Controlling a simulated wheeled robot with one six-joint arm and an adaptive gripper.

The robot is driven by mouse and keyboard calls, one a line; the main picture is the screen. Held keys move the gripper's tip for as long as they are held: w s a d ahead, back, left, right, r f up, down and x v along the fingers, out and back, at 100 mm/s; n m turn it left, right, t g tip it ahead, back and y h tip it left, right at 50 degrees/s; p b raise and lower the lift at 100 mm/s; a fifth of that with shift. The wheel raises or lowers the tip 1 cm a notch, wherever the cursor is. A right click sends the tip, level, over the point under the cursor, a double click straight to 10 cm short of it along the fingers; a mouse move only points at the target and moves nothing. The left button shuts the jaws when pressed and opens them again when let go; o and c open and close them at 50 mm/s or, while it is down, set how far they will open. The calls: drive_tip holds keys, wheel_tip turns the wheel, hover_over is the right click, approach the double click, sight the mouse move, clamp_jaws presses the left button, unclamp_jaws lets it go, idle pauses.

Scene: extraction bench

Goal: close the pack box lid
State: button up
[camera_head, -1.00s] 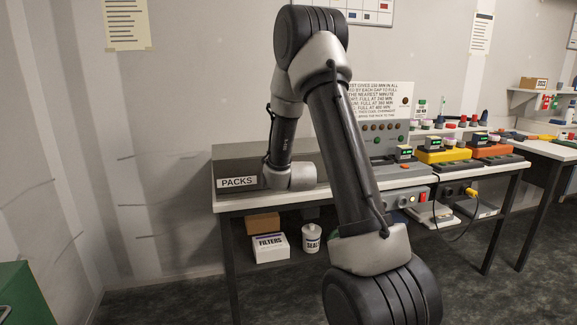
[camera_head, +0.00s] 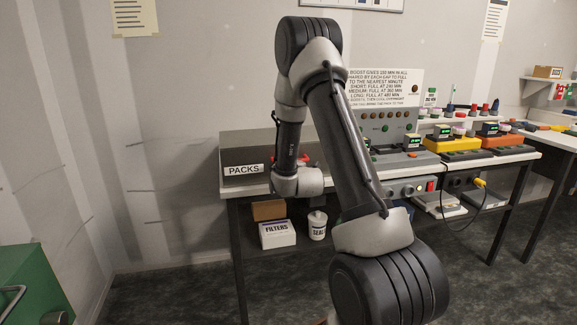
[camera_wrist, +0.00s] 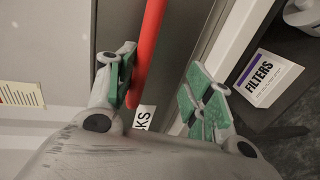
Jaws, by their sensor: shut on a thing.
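The pack box (camera_head: 232,181) is dark grey with a white PACKS label (camera_head: 243,169) on its front. It sits at the left end of the bench, and a flat dark panel shows on top. My arm hides its right part, so I cannot tell how far the lid is open. A red bar (camera_wrist: 147,45) runs between the green-padded fingers of my gripper (camera_wrist: 160,78) in the wrist view, against the left finger. In the head view a bit of red (camera_head: 306,159) shows behind my wrist, and my fingers are hidden.
A FILTERS carton (camera_head: 277,234) and a white tub (camera_head: 317,226) stand on the shelf below the bench. Grey, yellow (camera_head: 452,143) and orange units stand along the bench to the right. A green cabinet (camera_head: 30,285) is at the lower left. Floor between is clear.

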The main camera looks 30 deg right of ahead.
drive_tip(key=shift+s+f, duration=0.2)
drive_tip(key=shift+f, duration=0.1)
drive_tip(key=v, duration=0.7)
drive_tip(key=shift+r, duration=0.35)
